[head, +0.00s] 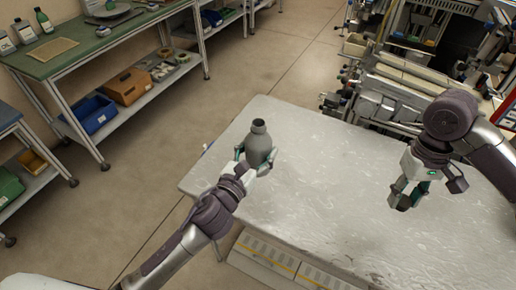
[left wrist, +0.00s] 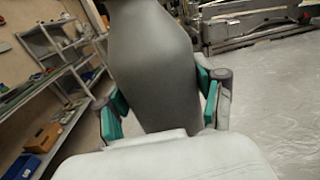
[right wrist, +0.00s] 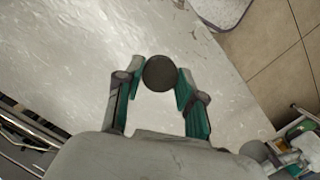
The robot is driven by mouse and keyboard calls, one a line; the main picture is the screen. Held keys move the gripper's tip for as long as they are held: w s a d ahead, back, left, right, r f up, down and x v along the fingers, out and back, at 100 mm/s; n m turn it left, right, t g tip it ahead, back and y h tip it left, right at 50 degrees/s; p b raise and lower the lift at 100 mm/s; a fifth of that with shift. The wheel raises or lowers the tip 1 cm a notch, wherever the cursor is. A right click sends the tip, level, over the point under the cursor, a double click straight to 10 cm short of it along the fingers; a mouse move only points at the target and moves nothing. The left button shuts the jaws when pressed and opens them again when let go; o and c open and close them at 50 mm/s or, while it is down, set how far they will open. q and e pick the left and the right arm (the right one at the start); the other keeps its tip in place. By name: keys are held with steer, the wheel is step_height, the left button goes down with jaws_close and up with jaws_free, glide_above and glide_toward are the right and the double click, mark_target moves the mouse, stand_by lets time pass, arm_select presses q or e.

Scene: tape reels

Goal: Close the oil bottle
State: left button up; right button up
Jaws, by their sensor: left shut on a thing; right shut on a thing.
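A grey oil bottle (head: 258,146) is upright over the left part of the table; its neck top looks dark, with no separate cap visible on it. My left gripper (head: 256,158) is shut around its body. In the left wrist view the bottle's grey body (left wrist: 152,65) fills the space between the finger pads; its neck is out of that frame. My right gripper (head: 404,197) is above the right part of the table, well apart from the bottle. In the right wrist view its fingertips are shut on a small dark round cap (right wrist: 160,73).
The pale table (head: 330,200) is otherwise bare between the two grippers. A machine with rails (head: 400,95) stands along its far edge. A green-topped workbench (head: 85,45) with a blue bin (head: 92,113) and a brown box (head: 126,87) stands at the left, across open floor.

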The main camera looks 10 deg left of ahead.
arm_select(q)
steer(key=c, duration=0.7)
